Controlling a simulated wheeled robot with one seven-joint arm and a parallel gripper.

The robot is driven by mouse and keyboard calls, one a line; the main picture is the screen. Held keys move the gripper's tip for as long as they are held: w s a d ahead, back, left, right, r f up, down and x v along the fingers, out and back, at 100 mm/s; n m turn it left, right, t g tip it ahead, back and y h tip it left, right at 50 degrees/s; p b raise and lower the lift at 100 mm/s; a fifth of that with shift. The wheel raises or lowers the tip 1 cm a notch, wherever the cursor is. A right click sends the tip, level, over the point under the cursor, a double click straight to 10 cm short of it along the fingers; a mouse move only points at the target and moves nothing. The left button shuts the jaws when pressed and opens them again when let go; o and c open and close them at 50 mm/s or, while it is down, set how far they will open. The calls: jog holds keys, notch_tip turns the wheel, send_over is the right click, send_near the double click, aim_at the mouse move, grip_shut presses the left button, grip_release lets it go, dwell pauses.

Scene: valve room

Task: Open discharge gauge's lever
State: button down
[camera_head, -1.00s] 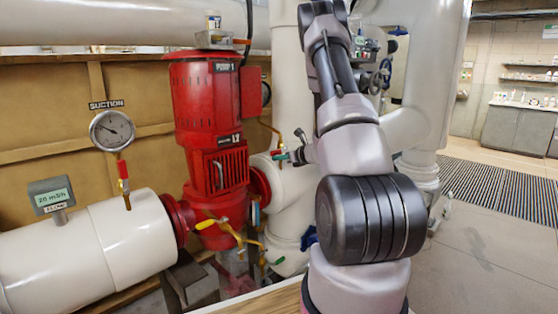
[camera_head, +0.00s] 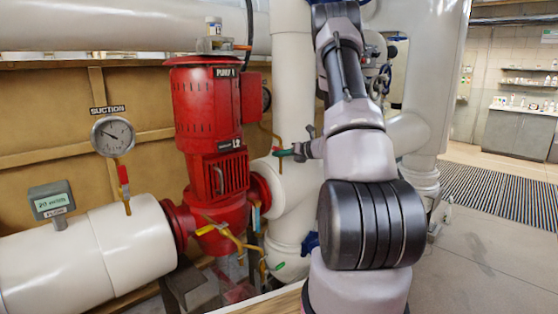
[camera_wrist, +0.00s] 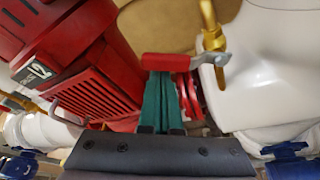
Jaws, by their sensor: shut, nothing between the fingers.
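In the wrist view, a red lever (camera_wrist: 170,62) lies crosswise on a brass valve (camera_wrist: 213,42), pointing left from it. The teal fingers of my gripper (camera_wrist: 162,80) are shut and empty. Their tips are right at the lever's near side; I cannot tell if they touch it. In the head view my gripper (camera_head: 280,153) is beside the white pipe, just right of the red pump.
The red pump (camera_head: 208,135) stands close left of my gripper. The suction gauge (camera_head: 112,136) has its own red lever (camera_head: 123,174) at left. Yellow-handled valves (camera_head: 222,228) sit below. White pipes (camera_head: 291,80) rise behind. Open floor (camera_head: 480,255) lies at right.

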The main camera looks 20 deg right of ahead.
jog(key=shift+w+d+r+m+y, duration=0.1)
jog(key=shift+d+r+m+y, duration=0.2)
jog(key=shift+r+m, duration=0.2)
jog(key=shift+w+d+r+m+y, duration=0.15)
jog(key=shift+r+m+y, duration=0.15)
jog(key=shift+r+m, duration=0.15)
jog(key=d+r+m, duration=0.1)
jog(key=m, duration=0.1)
jog(key=w+d+r+m+y, duration=0.1)
jog(key=d+m, duration=0.1)
jog(key=d+r+m+y, duration=0.1)
jog(key=m, duration=0.1)
jog(key=shift+w+d+m+t, duration=0.15)
jog(key=shift+w+m+t, duration=0.05)
jog(key=shift+m+t, duration=0.2)
jog(key=shift+d+r, duration=0.1)
